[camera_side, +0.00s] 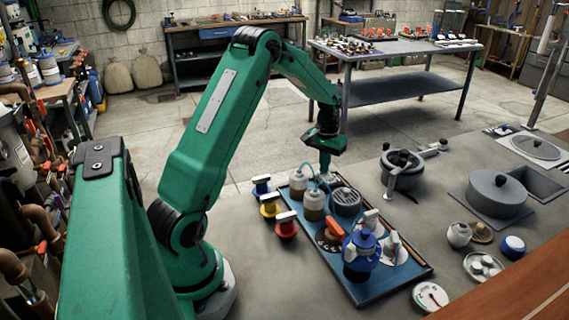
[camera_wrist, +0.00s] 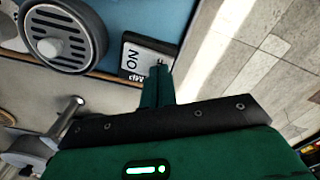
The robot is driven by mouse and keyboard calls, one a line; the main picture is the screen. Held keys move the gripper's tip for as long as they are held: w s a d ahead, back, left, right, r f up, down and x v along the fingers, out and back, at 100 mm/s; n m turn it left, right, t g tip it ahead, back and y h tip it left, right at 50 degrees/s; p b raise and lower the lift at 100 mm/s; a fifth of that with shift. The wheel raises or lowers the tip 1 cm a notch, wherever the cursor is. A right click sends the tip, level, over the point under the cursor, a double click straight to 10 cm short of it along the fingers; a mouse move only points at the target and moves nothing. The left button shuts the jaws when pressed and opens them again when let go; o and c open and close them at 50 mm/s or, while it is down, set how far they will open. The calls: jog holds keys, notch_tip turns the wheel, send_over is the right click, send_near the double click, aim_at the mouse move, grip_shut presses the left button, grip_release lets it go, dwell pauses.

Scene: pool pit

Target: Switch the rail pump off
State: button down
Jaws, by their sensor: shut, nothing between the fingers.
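The pump switch (camera_wrist: 148,53) is a small pale plate with a dark border and the letters ON, seen rotated in the wrist view. It sits at the edge of the blue board, beside a round grey grille (camera_wrist: 62,36). My gripper (camera_wrist: 160,78) is shut and empty, its fingertips at the near edge of the switch plate. The fingers cover part of the plate, and I cannot tell if they touch it. In the side view my gripper (camera_side: 324,170) points down at the far end of the blue board (camera_side: 420,271); the switch is not clearly seen there.
Two capped jars (camera_side: 314,205), the grille (camera_side: 346,201) and a blue-topped valve (camera_side: 361,250) stand on the board. Yellow (camera_side: 270,205) and red (camera_side: 286,224) knobs are left of it. A dark pot (camera_side: 402,168) stands to the right. Floor beyond the far end is clear.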

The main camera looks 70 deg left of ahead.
jog(key=shift+f, duration=0.35)
jog(key=shift+r, duration=0.1)
dwell(0.3)
jog(key=shift+r, duration=3.45)
